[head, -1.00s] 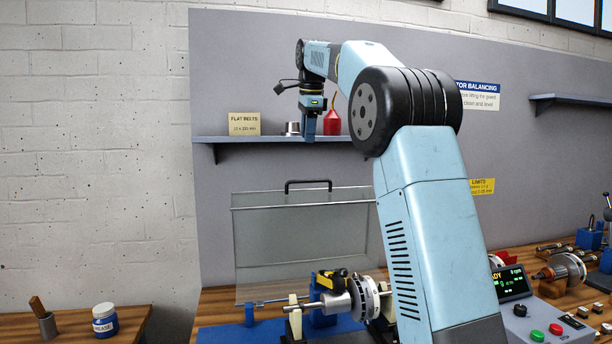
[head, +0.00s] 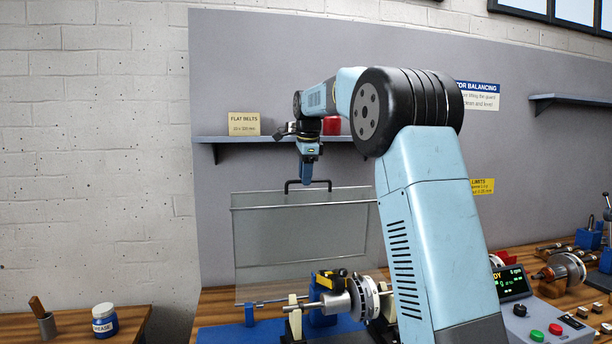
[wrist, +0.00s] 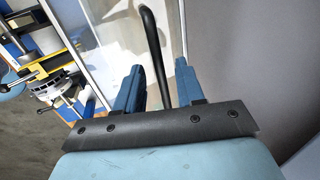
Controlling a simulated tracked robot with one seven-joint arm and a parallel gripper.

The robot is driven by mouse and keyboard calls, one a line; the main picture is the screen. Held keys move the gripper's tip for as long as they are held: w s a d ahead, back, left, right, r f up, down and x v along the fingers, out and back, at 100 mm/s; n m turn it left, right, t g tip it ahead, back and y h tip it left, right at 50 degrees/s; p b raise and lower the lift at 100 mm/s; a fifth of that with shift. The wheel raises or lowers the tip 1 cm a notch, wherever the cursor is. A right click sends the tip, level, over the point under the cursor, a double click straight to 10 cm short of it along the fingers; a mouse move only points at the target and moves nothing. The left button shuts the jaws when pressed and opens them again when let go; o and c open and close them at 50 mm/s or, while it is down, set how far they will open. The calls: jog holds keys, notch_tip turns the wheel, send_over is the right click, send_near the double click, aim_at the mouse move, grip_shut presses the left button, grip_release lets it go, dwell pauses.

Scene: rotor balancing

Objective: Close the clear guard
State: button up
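The clear guard (head: 270,240) stands raised and upright behind the rotor, with a black handle (head: 291,184) along its top edge. My gripper (head: 306,181) is at the handle in the head view. In the wrist view its two blue fingers (wrist: 157,80) are apart, and the handle (wrist: 152,45) passes between them without visible contact on both sides. The rotor (head: 362,298) sits on the balancing stand below the guard.
A shelf (head: 225,139) with a flat belts box (head: 244,124) and a red container (head: 331,125) is behind my gripper. A control box (head: 530,318) stands at the right. A grease jar (head: 104,321) is on the left bench.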

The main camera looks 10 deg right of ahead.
jog(key=shift+f, duration=0.1)
jog(key=shift+c, duration=0.3)
grip_shut()
